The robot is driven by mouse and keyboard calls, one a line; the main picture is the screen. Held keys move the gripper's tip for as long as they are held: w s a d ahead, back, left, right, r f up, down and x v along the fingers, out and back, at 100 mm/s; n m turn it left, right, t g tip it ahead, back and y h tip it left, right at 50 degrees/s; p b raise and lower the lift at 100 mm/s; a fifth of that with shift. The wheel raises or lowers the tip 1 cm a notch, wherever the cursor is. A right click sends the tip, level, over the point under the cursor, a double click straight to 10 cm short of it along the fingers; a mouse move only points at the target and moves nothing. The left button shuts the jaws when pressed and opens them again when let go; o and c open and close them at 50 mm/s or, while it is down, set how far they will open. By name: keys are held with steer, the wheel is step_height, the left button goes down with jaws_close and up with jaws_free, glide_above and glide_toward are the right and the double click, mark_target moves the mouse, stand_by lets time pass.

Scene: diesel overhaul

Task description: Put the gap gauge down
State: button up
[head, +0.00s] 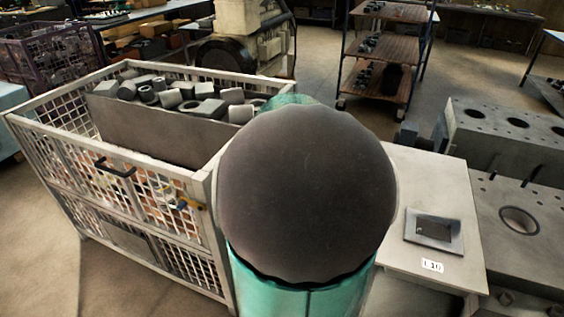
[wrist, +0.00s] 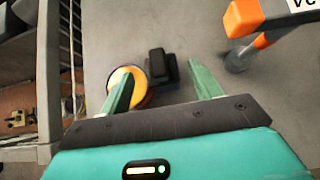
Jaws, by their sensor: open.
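My gripper (wrist: 160,76) is open in the wrist view, its two green fingers spread apart over a grey surface. A round yellow-orange piece (wrist: 121,79) with a dark rim lies partly behind the left finger. A small black block (wrist: 161,68) shows between the fingertips, close beside the round piece. I cannot tell whether either of these is the gap gauge, or whether the left finger touches the round piece. In the head view my own arm fills the middle and hides the gripper and what is under it.
A white mesh crate (head: 152,208) with metal parts in a grey bin (head: 150,128) stands left. A pale table (head: 420,185) with a square frame (head: 434,232) is right, beside engine blocks (head: 510,125). An orange-and-white object (wrist: 270,18) is at the wrist view's upper right.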

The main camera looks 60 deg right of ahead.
steer(key=x, duration=0.5)
steer(key=shift+s, duration=0.1)
steer(key=shift+r, duration=0.1)
steer(key=shift+c, duration=0.2)
jaws_close()
steer(key=shift+r, duration=0.35)
